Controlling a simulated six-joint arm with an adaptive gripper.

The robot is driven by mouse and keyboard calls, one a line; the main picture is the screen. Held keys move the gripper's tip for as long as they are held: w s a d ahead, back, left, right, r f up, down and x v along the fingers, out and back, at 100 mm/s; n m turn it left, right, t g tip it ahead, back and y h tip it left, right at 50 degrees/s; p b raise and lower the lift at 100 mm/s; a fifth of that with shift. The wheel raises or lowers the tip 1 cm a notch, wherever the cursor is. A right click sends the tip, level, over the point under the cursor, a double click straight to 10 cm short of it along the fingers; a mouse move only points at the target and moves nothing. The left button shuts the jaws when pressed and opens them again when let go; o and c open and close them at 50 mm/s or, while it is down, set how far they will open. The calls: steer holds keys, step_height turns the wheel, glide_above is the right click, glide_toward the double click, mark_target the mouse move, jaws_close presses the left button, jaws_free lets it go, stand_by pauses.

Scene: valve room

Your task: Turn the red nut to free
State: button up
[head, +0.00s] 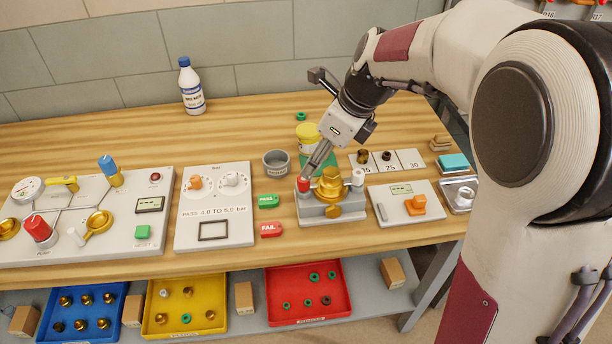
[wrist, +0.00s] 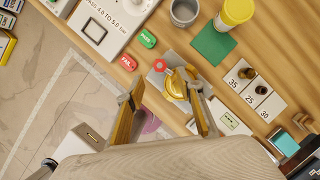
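The red nut (head: 303,185) is a small red cap on the left side of a grey metal fixture (head: 318,212). A brass valve body (head: 330,188) sits in the middle of this fixture, with a white cap (head: 358,177) on its right. My gripper (head: 313,165) points down close above the red nut in the head view. In the wrist view its two fingers are spread wide and nothing shows held between them. The red nut (wrist: 159,65) lies beyond the fingertips there, and the right finger partly covers the brass valve (wrist: 177,84). Contact with the nut cannot be made out.
Green PASS (head: 268,201) and red FAIL (head: 271,230) tags lie left of the fixture. A grey cup (head: 276,163) and yellow-lidded jar (head: 308,134) stand behind. Coloured trays (head: 276,318) sit below.

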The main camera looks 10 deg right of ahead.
mark_target(307, 183)
steer(key=shift+x, duration=3.65)
jaws_close()
